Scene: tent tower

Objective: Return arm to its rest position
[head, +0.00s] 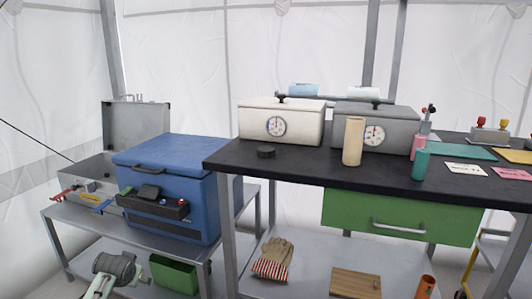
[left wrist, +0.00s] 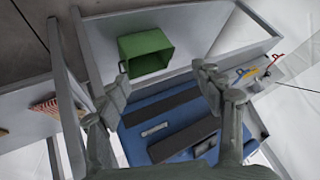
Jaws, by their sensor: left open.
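My left gripper (left wrist: 163,79) is open in the left wrist view, with its two fingers wide apart and nothing between them. Behind the fingers are the green bin (left wrist: 146,50) and the blue cooler (left wrist: 124,140). In the head view my left arm's end (head: 115,266) shows low at the left, in front of the lower shelf and left of the green bin (head: 174,275). It looks apart from the blue cooler (head: 200,222) above. Its fingers are hard to make out there. My right gripper is in neither view.
The black-topped workbench (head: 300,166) holds two dial boxes, a tan cylinder (head: 353,141) and small bottles. An open metal case (head: 137,125) stands left of the cooler. A striped glove (head: 272,260) and a wooden board (head: 355,284) lie on the bench's lower shelf.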

